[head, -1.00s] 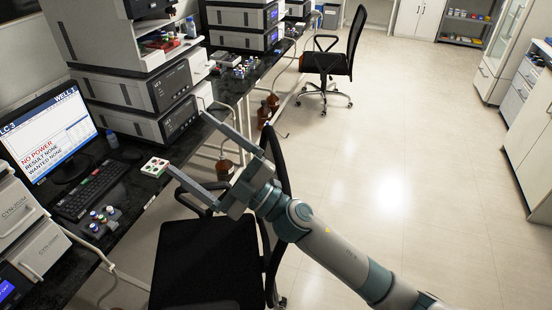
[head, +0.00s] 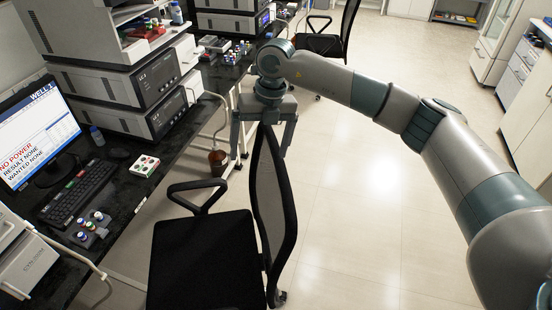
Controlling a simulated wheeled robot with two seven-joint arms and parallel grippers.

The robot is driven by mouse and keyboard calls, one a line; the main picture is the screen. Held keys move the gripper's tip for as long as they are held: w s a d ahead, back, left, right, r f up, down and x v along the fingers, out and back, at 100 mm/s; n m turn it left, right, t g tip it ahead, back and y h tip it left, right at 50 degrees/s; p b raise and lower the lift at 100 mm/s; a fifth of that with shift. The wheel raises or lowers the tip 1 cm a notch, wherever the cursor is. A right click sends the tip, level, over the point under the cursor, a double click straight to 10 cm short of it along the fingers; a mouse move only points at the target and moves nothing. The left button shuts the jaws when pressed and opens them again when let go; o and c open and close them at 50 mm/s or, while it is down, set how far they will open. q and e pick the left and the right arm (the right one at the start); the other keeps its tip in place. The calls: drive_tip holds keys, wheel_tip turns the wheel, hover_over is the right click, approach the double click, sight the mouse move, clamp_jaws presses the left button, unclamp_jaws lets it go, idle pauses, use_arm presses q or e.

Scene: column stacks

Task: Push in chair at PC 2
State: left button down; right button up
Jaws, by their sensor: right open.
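A black office chair with a seat (head: 203,262) and a tall mesh backrest (head: 274,195) stands in front of the desk with the nearest monitor. Its armrest (head: 196,186) is close to the desk edge. My right gripper (head: 261,152) points down at the top of this backrest. Its fingers are open and apart, one on each side of the backrest's upper edge. I cannot tell whether they touch it. The chair's base is mostly hidden below the seat. The monitor (head: 38,138) shows "NO POWER". My left gripper is out of view.
A second black chair (head: 318,42) stands farther back. A brown bottle (head: 218,160) stands below the desk. The floor at right is clear.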

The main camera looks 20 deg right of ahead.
wheel_tip(320, 180, up, 2)
drive_tip(key=m+h, duration=0.1)
drive_tip(key=h, duration=0.1)
hover_over(278, 161)
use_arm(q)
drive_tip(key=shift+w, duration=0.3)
use_arm(e)
drive_tip(key=shift+d+r, duration=0.1)
drive_tip(key=shift+s+f, duration=0.1)
drive_tip(key=shift+f, duration=0.55)
wheel_tip(278, 161, down, 11)
drive_tip(key=b, duration=0.6)
drive_tip(key=shift+r, duration=0.2)
use_arm(q)
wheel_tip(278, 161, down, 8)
drive_tip(key=b, duration=0.1)
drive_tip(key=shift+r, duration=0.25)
use_arm(e)
drive_tip(key=shift+f, duration=0.7)
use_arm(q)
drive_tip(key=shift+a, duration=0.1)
